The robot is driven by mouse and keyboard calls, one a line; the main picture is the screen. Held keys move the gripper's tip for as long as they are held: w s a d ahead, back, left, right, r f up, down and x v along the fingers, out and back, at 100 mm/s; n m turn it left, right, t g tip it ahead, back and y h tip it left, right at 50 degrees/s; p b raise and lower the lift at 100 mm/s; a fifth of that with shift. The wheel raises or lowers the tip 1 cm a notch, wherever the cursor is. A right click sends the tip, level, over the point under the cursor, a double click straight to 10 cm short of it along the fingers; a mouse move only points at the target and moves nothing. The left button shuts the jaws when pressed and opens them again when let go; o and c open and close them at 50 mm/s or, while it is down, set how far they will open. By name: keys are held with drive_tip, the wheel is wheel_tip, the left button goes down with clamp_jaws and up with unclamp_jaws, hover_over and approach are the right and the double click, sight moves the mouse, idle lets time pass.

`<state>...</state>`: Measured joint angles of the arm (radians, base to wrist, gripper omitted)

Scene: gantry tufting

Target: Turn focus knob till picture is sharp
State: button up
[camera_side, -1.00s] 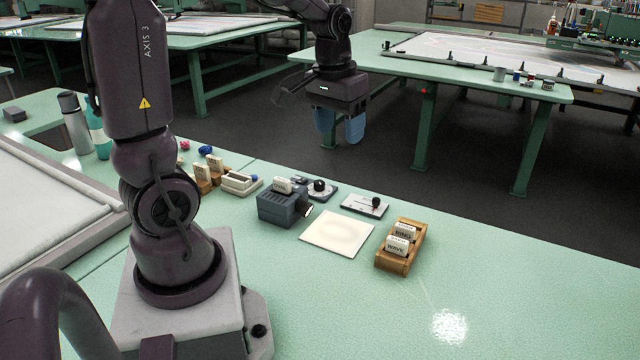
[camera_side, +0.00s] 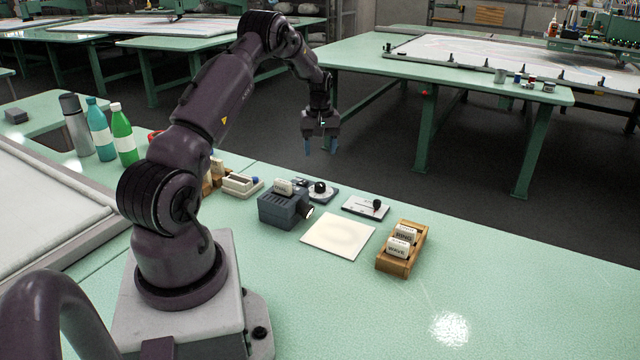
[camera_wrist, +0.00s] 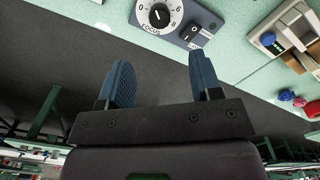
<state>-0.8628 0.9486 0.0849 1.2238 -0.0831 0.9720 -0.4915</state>
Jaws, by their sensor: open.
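The focus knob (camera_side: 320,187) is a black knob on a dark plate behind the projector. The wrist view shows the knob (camera_wrist: 159,15) at the top, on a white dial marked FOCUS, beside a small switch (camera_wrist: 196,31). The dark grey projector (camera_side: 284,210) has a white tile in its top slot. The white card (camera_side: 338,236) in front of its lens shows only a faint, blurred glow. My gripper (camera_side: 321,147) is open and empty, above and beyond the table's far edge. Its blue fingers (camera_wrist: 160,80) are apart and clear of the knob.
A plate with a black-knobbed slider (camera_side: 365,206) lies right of the knob. A wooden rack (camera_side: 402,248) holds tiles marked RING and WAVE. A pale tray (camera_side: 241,185) stands left of the projector. Bottles (camera_side: 122,135) stand at the far left. The table's right front is clear.

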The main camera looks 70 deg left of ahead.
sight(320, 184)
wheel_tip(320, 184, down, 11)
drive_tip(key=shift+f, duration=0.1)
idle(0.3)
drive_tip(key=c, duration=0.9)
drive_tip(key=shift+c, duration=0.2)
drive_tip(key=shift+m, duration=0.4)
drive_tip(key=m, duration=0.3)
drive_tip(key=shift+m, duration=2.1)
